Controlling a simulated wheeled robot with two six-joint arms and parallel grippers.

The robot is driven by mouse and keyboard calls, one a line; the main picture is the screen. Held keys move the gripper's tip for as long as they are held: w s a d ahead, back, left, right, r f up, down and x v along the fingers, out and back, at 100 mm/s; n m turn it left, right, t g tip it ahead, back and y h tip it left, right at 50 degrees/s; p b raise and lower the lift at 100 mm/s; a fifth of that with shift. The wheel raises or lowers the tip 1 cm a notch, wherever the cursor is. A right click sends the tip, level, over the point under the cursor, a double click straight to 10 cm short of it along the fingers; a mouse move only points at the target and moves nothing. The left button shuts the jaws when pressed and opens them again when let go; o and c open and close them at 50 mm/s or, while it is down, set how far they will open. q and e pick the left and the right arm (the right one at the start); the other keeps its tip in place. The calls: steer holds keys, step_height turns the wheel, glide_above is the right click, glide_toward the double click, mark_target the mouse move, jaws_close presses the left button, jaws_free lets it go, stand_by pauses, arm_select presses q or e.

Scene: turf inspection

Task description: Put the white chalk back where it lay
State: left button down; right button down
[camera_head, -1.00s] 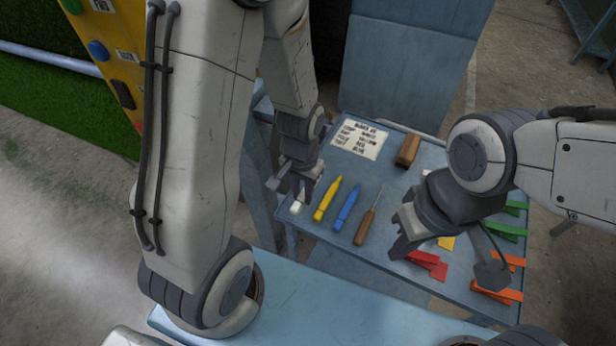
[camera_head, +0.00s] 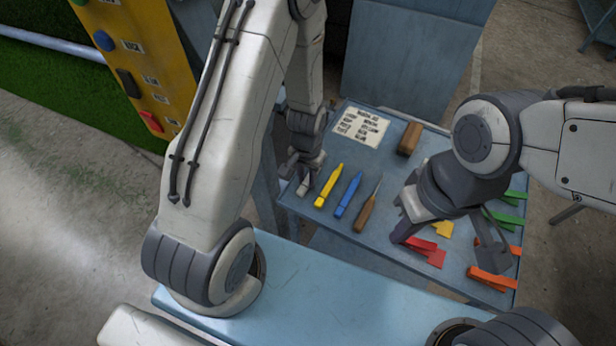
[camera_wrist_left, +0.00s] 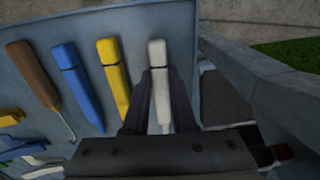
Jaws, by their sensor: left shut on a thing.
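The white chalk (camera_wrist_left: 158,75) stands out between the two fingers of my left gripper (camera_wrist_left: 160,100) in the left wrist view. My left gripper (camera_head: 303,178) is shut on it. In the head view only a small pale end of the chalk (camera_head: 301,189) shows below the fingers, at the left edge of the blue table (camera_head: 400,185). The chalk is left of the yellow marker (camera_head: 328,187) and roughly in line with it. Whether it touches the tabletop is hard to tell. My right gripper (camera_head: 446,243) is open over the table's right part.
A blue marker (camera_head: 348,195) and a wooden-handled tool (camera_head: 368,208) lie beside the yellow one. A brown block (camera_head: 409,138) and a lettered card (camera_head: 361,124) lie farther back. Red (camera_head: 428,252), green (camera_head: 505,218) and orange (camera_head: 492,279) pieces lie near my right gripper.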

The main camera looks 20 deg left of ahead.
mark_target(307, 181)
arm_select(q)
steer(key=shift+f, duration=0.15)
steer(key=c, duration=0.7)
jaws_free()
steer(key=shift+r, duration=0.3)
step_height(307, 181, up, 12)
steer(key=f+b, duration=0.1)
steer(key=b, duration=0.1)
steer(key=s+d+r+m, duration=0.2)
steer(key=s+d+r, duration=0.1)
steer(key=s, duration=0.3)
steer(key=s+d+r+m, duration=0.2)
steer(key=s+d+r, duration=0.2)
steer(key=s+d, duration=0.1)
steer(key=s+d+r+m+h, duration=0.1)
steer(key=s+d+r, duration=0.3)
steer(key=s, duration=0.3)
steer(key=shift+s+d+r+m, duration=0.1)
steer(key=shift+d+r+m, duration=0.1)
steer(key=shift+d+m, duration=0.2)
